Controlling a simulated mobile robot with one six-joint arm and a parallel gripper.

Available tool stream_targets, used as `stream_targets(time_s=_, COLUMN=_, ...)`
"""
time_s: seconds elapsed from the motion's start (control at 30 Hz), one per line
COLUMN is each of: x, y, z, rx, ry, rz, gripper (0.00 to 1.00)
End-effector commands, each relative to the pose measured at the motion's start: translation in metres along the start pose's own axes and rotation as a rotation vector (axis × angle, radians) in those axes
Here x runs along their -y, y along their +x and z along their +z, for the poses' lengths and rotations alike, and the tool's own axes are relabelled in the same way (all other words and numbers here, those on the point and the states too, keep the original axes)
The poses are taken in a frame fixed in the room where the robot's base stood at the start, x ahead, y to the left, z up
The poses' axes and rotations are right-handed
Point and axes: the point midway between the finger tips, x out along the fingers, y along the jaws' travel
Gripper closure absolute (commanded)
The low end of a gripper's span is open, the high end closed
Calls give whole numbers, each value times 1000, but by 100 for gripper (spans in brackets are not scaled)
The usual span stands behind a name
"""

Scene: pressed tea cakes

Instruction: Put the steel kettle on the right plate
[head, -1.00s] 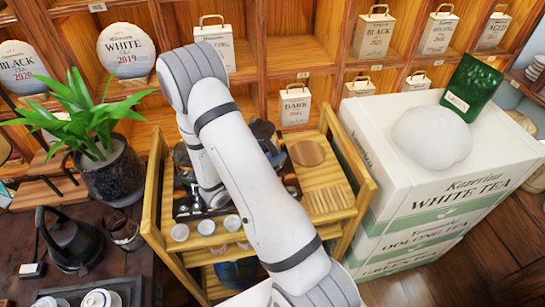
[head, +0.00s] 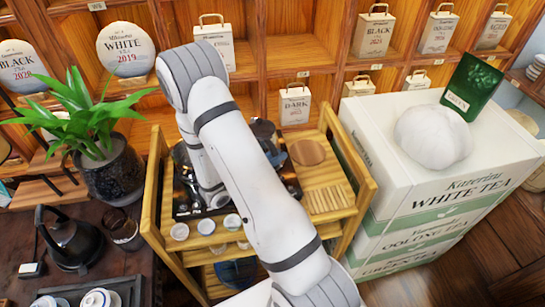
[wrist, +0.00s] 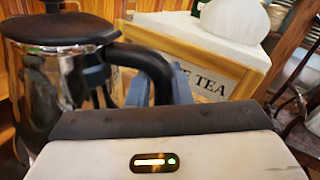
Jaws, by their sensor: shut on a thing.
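The steel kettle (wrist: 45,85), with a black lid and black handle, fills the left of the wrist view. My gripper (wrist: 150,85) is shut on its handle, its bluish fingers beside the black grip. In the head view only a dark part of the kettle (head: 265,130) shows past my arm, above the cart. A black two-plate stove (head: 183,212) lies on the cart top. My arm covers most of it, so the right plate is largely hidden. I cannot tell whether the kettle touches the plate.
Small white cups (head: 206,227) line the cart's front edge. A round wooden board (head: 307,152) and a slatted wooden mat (head: 327,198) lie at its right. Tea boxes (head: 440,195) stand right of the cart. A black kettle (head: 70,240) stands on the left table.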

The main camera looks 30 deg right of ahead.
Motion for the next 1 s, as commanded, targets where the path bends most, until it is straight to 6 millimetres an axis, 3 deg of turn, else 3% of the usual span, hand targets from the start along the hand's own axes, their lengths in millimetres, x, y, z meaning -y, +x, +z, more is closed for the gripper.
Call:
stream_targets(time_s=0.87, x=-4, y=1, z=-11, rx=2, ry=4, rz=-2, gripper=100)
stream_targets(time_s=0.9, x=-4, y=1, z=-11, rx=2, ry=4, rz=-2, gripper=81)
stream_targets(time_s=1.0, x=-3, y=1, z=-11, rx=2, ry=3, rz=-2, gripper=72)
